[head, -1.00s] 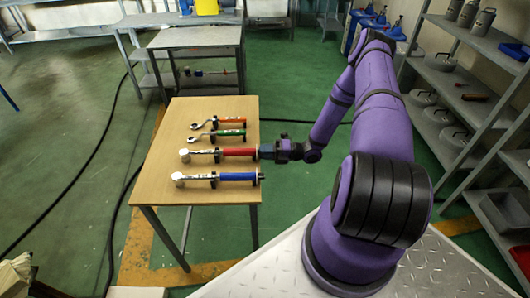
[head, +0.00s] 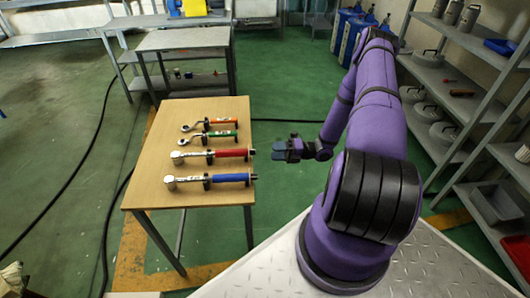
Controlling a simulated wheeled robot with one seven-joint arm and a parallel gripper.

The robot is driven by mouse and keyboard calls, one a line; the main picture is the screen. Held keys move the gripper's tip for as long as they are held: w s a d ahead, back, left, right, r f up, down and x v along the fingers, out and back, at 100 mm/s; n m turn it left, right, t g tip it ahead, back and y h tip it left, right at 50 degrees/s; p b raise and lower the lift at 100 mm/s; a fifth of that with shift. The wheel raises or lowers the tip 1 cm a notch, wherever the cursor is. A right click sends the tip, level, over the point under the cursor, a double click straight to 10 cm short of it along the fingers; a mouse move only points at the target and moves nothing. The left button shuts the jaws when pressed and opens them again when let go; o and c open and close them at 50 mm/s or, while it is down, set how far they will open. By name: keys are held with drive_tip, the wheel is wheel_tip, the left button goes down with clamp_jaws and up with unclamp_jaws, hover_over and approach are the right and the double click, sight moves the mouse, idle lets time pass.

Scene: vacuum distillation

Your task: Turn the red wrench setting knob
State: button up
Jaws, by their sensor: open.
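The red wrench (head: 230,153) lies across the wooden table (head: 160,226), its silver head to the left. Its setting knob (head: 252,152) is the dark end piece at the right end of the red handle, by the table's right edge. My gripper (head: 275,151) is open and empty, just right of the knob and apart from it. It points left, roughly in line with the red handle. The fingers look small and dark, so their exact gap to the knob is hard to tell.
A blue wrench (head: 230,177) lies nearer, a green wrench (head: 221,134) and an orange wrench (head: 222,122) lie farther back. Grey shelves (head: 470,105) stand at the right. A grey table (head: 185,39) stands behind.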

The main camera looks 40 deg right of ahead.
drive_tip(key=shift+v, duration=1.5)
drive_tip(key=a+r+n+g+h, duration=0.2)
drive_tip(key=a+r+n+g, duration=0.2)
drive_tip(key=r+n, duration=0.55)
drive_tip(key=a+r+n+g+h, duration=0.35)
drive_tip(key=r+n, duration=0.25)
drive_tip(key=r, duration=0.7)
drive_tip(key=a+r+n+g+h, duration=0.1)
drive_tip(key=a+r+n+g, duration=0.5)
drive_tip(key=r, duration=0.5)
drive_tip(key=s+a+r+n+t+h, duration=0.4)
drive_tip(key=s+r+n, duration=0.5)
drive_tip(key=s, duration=0.1)
drive_tip(key=s+a+r+n+t+h, duration=0.4)
drive_tip(key=s+r+n, duration=0.6)
drive_tip(key=shift+s+t+h, duration=0.2)
drive_tip(key=shift+t+h, duration=0.15)
drive_tip(key=shift+a+n, duration=0.15)
drive_tip(key=shift+n, duration=0.1)
drive_tip(key=shift+c, duration=0.8)
